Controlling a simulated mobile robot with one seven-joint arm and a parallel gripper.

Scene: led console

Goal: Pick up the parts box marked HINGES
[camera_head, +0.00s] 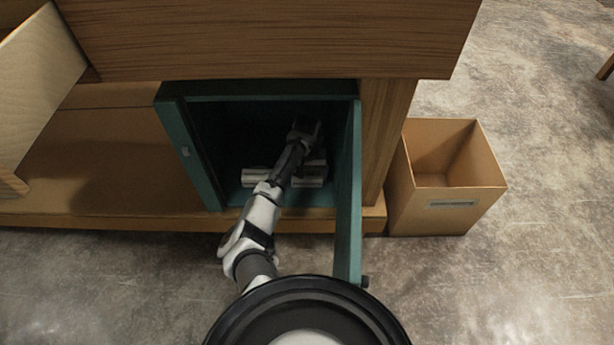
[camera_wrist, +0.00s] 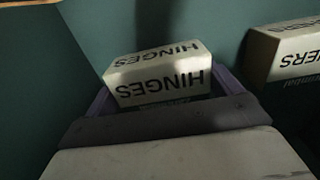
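The white parts box marked HINGES (camera_wrist: 158,88) shows in the wrist view, its lettering upside down on two faces. My gripper (camera_wrist: 160,92) has one purple-grey finger at each side of this box. The fingers look very close to its sides, but I cannot tell whether they press on it. In the head view my gripper (camera_head: 304,130) is inside the open teal cabinet (camera_head: 190,150). There the arm and gripper cover part of the interior, and I cannot pick out the HINGES box.
White boxes (camera_head: 255,177) (camera_head: 312,176) lie near the cabinet's front. The open door (camera_head: 348,200) stands close right of my arm. An open brown bin (camera_head: 440,205) is on the floor at right.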

